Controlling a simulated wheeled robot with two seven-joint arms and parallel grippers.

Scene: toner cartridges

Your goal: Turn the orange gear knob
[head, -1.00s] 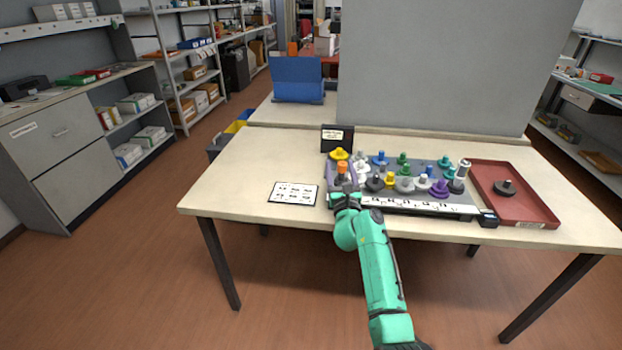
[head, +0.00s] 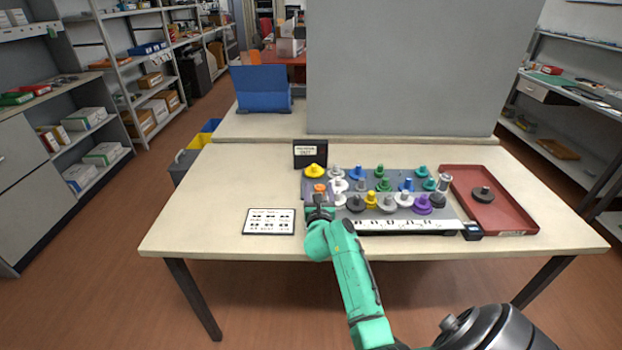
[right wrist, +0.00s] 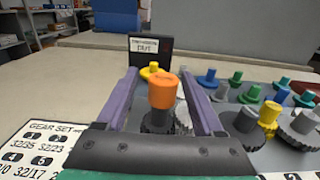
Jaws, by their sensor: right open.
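The orange gear knob (head: 320,187) stands upright on a dark toothed gear at the left end of the grey gear board (head: 408,176). In the right wrist view the orange knob (right wrist: 162,92) is large and near the middle, with its dark gear (right wrist: 157,119) partly seen below it. My right gripper (right wrist: 157,74) is open, its two purple fingers reaching forward on either side of the knob. Gaps show between the knob and both fingers. In the head view the right gripper (head: 319,191) covers part of the knob's base. My left gripper is not seen.
Several coloured gear knobs stand close on the right, and a yellow one (head: 315,170) stands just behind. A small black sign (head: 310,154) stands at the back. A printed card (head: 269,221) lies left.

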